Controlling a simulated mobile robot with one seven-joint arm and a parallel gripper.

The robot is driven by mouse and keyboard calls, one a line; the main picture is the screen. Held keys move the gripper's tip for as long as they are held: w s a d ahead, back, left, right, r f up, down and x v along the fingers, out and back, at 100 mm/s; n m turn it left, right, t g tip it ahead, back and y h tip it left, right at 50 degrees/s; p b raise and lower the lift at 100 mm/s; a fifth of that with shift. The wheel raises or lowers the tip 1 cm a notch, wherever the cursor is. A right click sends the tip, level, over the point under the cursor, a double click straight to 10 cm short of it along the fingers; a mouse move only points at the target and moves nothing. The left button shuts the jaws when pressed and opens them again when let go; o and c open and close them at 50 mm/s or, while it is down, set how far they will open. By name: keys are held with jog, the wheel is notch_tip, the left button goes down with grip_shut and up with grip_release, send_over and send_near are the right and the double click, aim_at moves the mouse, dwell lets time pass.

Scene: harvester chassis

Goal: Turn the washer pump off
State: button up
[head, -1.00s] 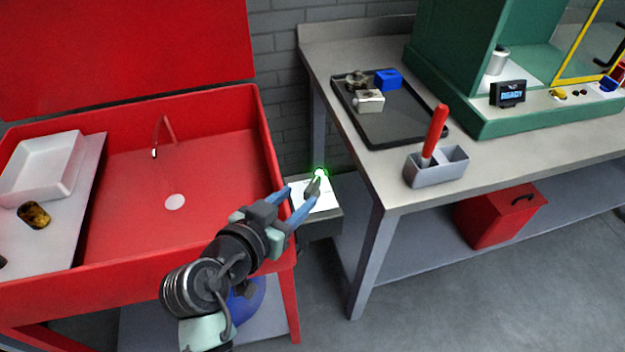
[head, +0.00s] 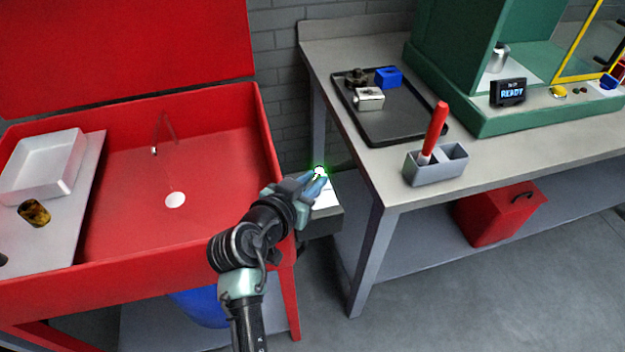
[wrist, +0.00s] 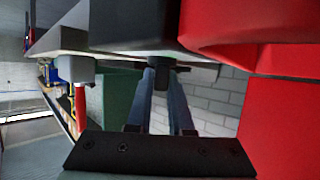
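The washer pump's control box (head: 322,222) stands in the gap between the red washer (head: 266,140) and the workbench. It has a white top panel (head: 328,197) and a lit green lamp (head: 319,171). My gripper (head: 314,184) is at this panel, just below the lamp, and hides part of it. In the wrist view my gripper (wrist: 163,80) has its two blue fingers apart, with a dark lever-like part (wrist: 162,75) between their tips. I cannot tell whether either finger touches it.
The washer's red wall is close on the left. The workbench (head: 400,197) and its leg are close on the right. On the bench stand a black tray (head: 395,125) and a grey holder (head: 425,172) with a red-handled tool. A red bin (head: 500,215) stands below.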

grip_shut()
jog(key=shift+r+n+y+p, duration=0.1)
jog(key=shift+n+y+p, duration=0.25)
jog(key=shift+p, duration=0.3)
jog(key=n+y+p, duration=0.1)
jog(key=p, duration=0.1)
jog(key=n+t+y+p, duration=0.1)
jog(key=shift+d+r+n+y+p, duration=0.15)
jog(key=shift+n+y+p, duration=0.1)
jog(key=shift+p, duration=0.15)
jog(key=n+y+p, duration=0.1)
jog(key=p, duration=0.1)
jog(key=shift+n+y+p, duration=0.3)
jog(key=shift+y, duration=0.1)
jog(key=shift+f+n+t+y, duration=0.2)
jog(key=shift+n+t+y, duration=0.1)
jog(key=shift+n+y, duration=0.25)
jog(key=shift+f+n+y+b, duration=0.25)
jog(key=shift+n+y, duration=0.3)
jog(key=shift+y, duration=0.3)
jog(key=shift+n+y+b, duration=0.4)
jog(key=shift+b, duration=0.15)
jog(key=shift+s+r+n+y+b, duration=0.1)
jog(key=shift+n+y+b, duration=0.3)
jog(key=shift+b, duration=0.1)
